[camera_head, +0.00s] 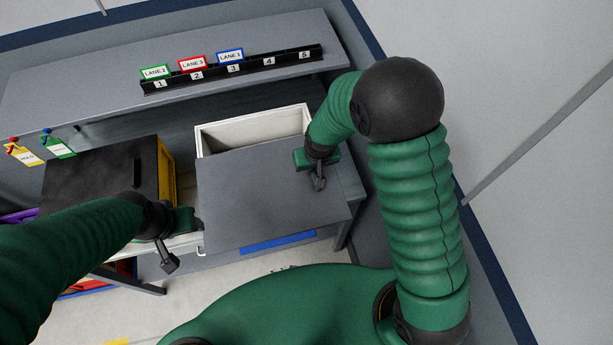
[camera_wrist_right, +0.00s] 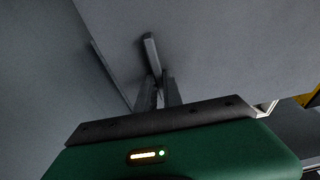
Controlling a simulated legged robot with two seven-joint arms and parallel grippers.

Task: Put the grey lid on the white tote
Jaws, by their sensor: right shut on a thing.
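The grey lid (camera_head: 255,195) is a flat dark panel over the front part of the white tote (camera_head: 200,143). The back of the tote shows open, with its white rim and inner walls visible. My right gripper (camera_head: 318,182) is at the lid's right side and shut on it. In the right wrist view my right gripper (camera_wrist_right: 156,85) has its fingers close together at the grey lid (camera_wrist_right: 215,50); the exact grip point is dark. My left gripper (camera_head: 168,262) hangs left of the lid, apart from it; its finger gap is unclear.
A yellow tote (camera_head: 165,172) with a dark top stands left. Behind, a grey shelf (camera_head: 100,85) carries a black numbered rail (camera_head: 235,70) with lane cards. Hanging tags (camera_head: 58,145) are at far left. A blue strip (camera_head: 278,242) is on the bench front.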

